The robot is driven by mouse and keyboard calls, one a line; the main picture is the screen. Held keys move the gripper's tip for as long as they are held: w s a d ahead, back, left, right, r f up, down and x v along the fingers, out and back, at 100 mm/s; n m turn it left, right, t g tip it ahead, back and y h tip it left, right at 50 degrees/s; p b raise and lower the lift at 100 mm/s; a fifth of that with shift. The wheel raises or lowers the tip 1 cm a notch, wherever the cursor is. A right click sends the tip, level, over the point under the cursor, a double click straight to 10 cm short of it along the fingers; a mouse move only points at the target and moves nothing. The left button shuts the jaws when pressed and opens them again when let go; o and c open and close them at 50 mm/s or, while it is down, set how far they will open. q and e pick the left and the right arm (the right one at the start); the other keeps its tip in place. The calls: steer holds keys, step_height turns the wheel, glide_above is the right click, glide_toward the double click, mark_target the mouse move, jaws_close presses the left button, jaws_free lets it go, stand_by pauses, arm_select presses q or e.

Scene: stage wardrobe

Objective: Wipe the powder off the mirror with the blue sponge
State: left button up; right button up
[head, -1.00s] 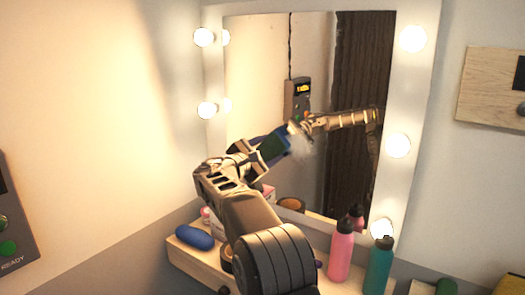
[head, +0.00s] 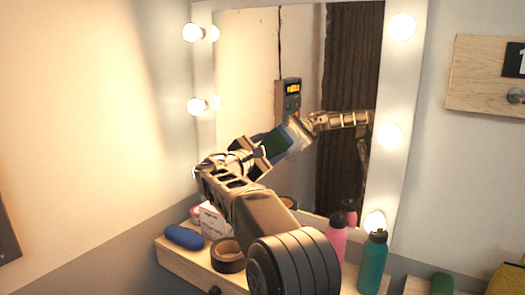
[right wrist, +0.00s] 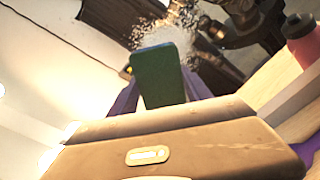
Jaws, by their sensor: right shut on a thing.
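The mirror (head: 245,75) stands upright in a white frame with lit bulbs. A pale, cloudy powder patch (head: 299,131) shows on the glass by my gripper; in the right wrist view the powder (right wrist: 205,48) is a speckled whitish area. My right gripper (head: 263,152) is shut on the blue sponge (right wrist: 198,87), in front of the mirror. A dark green block-like face (right wrist: 160,76) shows in the middle of the grip, with blue-purple to both sides. I cannot tell whether the sponge touches the glass. My arm's reflection shows in the mirror. My left gripper is out of view.
A wooden shelf (head: 172,256) below the mirror holds a blue case (head: 184,237), a dark tape roll (head: 228,256), a small box (head: 212,220), a pink bottle (head: 336,243) and a teal bottle (head: 374,262). The bottles stand right of my forearm.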

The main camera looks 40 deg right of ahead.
mark_target(295, 147)
steer(key=shift+s+d+f+b, duration=0.1)
steer(key=shift+s+d+b, duration=0.05)
steer(key=shift+s+b, duration=0.2)
steer(key=shift+s+d+f+b, duration=0.1)
steer(key=shift+s+b, duration=0.15)
steer(key=shift+s, duration=0.15)
steer(key=shift+s+d+r, duration=0.1)
steer(key=shift+s+r, duration=0.05)
steer(key=shift+s, duration=0.1)
steer(key=shift+s, duration=0.1)
steer(key=shift+s+d+b, duration=0.3)
steer(key=shift+s+b, duration=0.55)
steer(key=shift+b, duration=0.25)
steer(key=shift+s+d+b, duration=0.15)
steer(key=shift+s+b, duration=0.2)
steer(key=shift+s, duration=0.2)
